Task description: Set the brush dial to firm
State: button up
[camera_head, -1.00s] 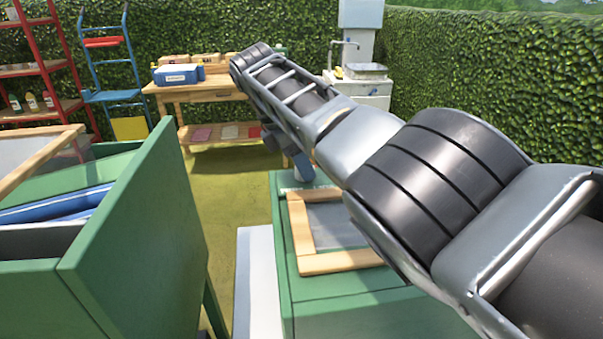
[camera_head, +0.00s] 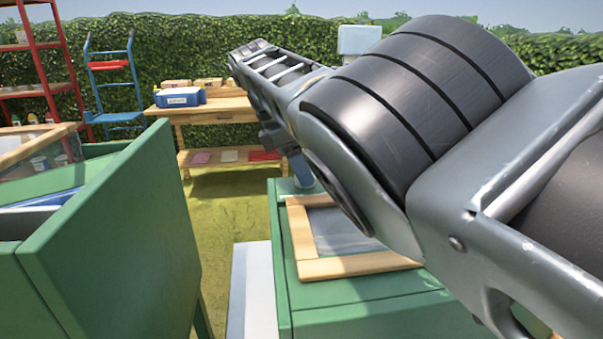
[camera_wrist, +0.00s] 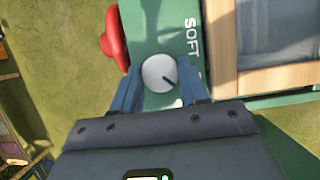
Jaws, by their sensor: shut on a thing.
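The brush dial (camera_wrist: 157,71) is a pale round knob with a short dark pointer line, on a green machine top (camera_wrist: 158,30). The pointer faces the lower right in the wrist view. White letters reading SOFT (camera_wrist: 191,37) stand to its upper right; no "firm" label shows. My gripper (camera_wrist: 160,82) is shut on the dial, with a blue finger on each side. In the head view my gripper (camera_head: 301,172) shows small at the far end of the green cabinet (camera_head: 340,317), partly behind my arm, and the dial is hidden there.
A red rounded part (camera_wrist: 115,40) sits beside the dial. A wood-framed window (camera_head: 358,265) lies on the cabinet top. A green bin (camera_head: 115,235) stands to the left, with grass between. A wooden table (camera_head: 207,105) stands at the back.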

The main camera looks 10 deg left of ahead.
jog(key=shift+d, duration=0.1)
dwell(0.5)
jog(key=o, duration=1.1)
jog(key=shift+c, duration=0.2)
jog(key=shift+r, duration=0.2)
jog(key=p+v, duration=0.5)
jog(key=p, duration=0.1)
jog(key=shift+r, duration=0.3)
jog(key=p+v, duration=0.2)
jog(key=shift+f+p, duration=0.1)
jog(key=shift+p, duration=0.2)
jog(key=shift+a, duration=0.25)
